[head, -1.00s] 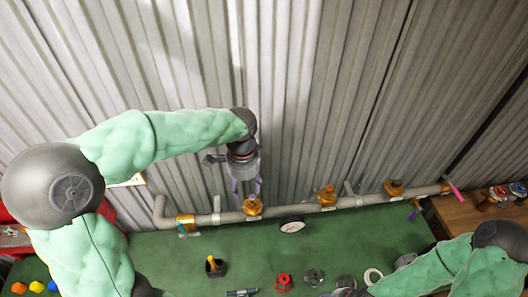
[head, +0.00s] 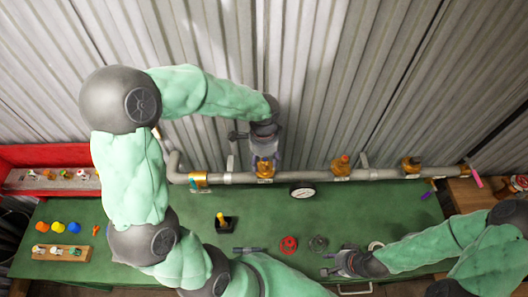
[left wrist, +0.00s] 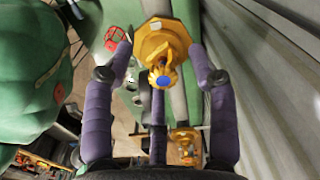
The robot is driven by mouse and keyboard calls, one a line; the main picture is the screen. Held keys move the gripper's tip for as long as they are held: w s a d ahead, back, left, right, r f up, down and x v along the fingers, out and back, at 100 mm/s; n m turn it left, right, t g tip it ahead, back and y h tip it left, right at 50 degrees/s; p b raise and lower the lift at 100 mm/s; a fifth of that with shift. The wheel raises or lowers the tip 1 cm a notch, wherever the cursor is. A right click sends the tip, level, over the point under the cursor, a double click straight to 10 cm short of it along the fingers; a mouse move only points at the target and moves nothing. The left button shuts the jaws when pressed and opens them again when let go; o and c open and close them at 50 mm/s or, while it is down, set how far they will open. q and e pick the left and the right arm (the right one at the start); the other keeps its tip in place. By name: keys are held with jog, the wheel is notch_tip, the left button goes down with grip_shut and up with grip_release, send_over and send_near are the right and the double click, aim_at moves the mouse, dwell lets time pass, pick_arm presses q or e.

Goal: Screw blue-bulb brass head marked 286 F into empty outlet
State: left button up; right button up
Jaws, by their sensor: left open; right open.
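A brass head with a blue bulb (left wrist: 163,82) sits at the brass octagonal outlet (left wrist: 150,42) in the left wrist view; I cannot tell how far it is screwed in. In the head view this is the left brass fitting (head: 265,172) on the grey pipe. My left gripper (head: 263,160) is above it, its purple fingers open on either side of the head with gaps. My right gripper (head: 331,264) is open near the table's front edge, close to the handwheels. The marking 286 F is not legible.
The grey pipe (head: 305,176) carries further brass fittings (head: 341,165) and (head: 411,166). A round gauge (head: 303,192) is below it. On the green table are a red handwheel (head: 289,244), a dark handwheel (head: 318,243) and a yellow-topped item (head: 221,220). Red shelving (head: 40,155) stands left.

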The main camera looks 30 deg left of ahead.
pick_arm(q)
jog(key=shift+f, duration=0.4)
grip_shut()
jog(key=shift+c, duration=2.4)
grip_release()
jog(key=shift+m+p, duration=0.3)
jog(key=shift+m, duration=0.1)
jog(key=o, duration=0.4)
jog(key=shift+o, duration=0.2)
